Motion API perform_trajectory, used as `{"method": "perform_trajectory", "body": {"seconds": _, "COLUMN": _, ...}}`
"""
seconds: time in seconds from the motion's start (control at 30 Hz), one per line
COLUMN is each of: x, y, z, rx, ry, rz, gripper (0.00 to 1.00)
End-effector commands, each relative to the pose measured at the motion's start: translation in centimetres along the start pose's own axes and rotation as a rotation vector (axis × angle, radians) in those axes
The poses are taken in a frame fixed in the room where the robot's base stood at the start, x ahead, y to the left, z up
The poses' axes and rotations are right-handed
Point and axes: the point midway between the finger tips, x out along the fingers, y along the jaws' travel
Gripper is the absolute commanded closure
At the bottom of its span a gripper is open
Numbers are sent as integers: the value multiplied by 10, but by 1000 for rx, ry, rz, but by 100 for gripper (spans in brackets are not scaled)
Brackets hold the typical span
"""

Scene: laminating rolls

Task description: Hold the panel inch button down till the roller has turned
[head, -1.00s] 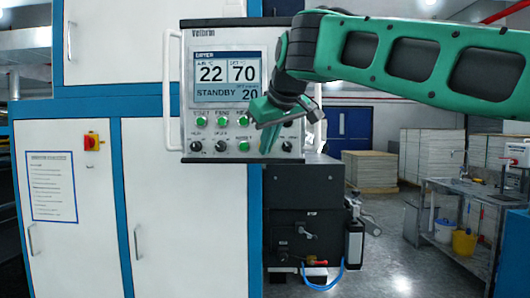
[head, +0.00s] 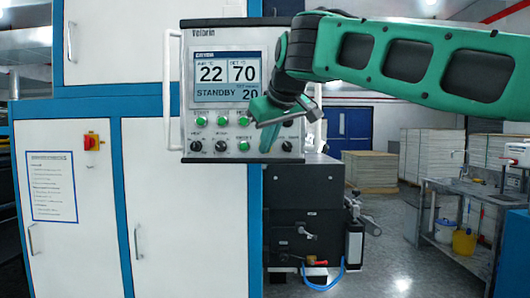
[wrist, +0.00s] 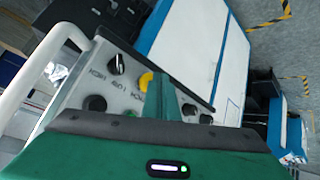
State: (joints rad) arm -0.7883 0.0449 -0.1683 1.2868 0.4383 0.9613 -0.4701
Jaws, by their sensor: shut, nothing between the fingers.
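The control panel (head: 222,105) hangs on the machine, with a lit screen, green buttons and black knobs. My gripper (head: 265,148) is shut and empty, its green fingertips at the lower right of the panel's face. In the wrist view the shut fingers (wrist: 157,88) reach to a yellow button (wrist: 146,80), partly covering it. Whether they touch or press it I cannot tell. In the head view the gripper hides this spot. The small labels cannot be read surely, so I cannot confirm that it is the inch button. The roller is not recognisable in either view.
A white handle (head: 169,90) runs along the panel's left side. A black knob (head: 287,146) is right of my fingertips. A red-and-yellow switch (head: 93,141) is on the white cabinet. Paper stacks (head: 370,170) and a metal bench (head: 470,200) stand farther right.

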Motion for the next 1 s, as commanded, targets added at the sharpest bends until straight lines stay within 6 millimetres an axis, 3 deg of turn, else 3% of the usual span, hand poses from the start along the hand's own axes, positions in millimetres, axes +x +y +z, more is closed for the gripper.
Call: {"method": "perform_trajectory", "body": {"seconds": 1.0, "x": 5, "y": 3, "z": -3, "rx": 0, "ry": -1, "rz": 0, "gripper": 100}}
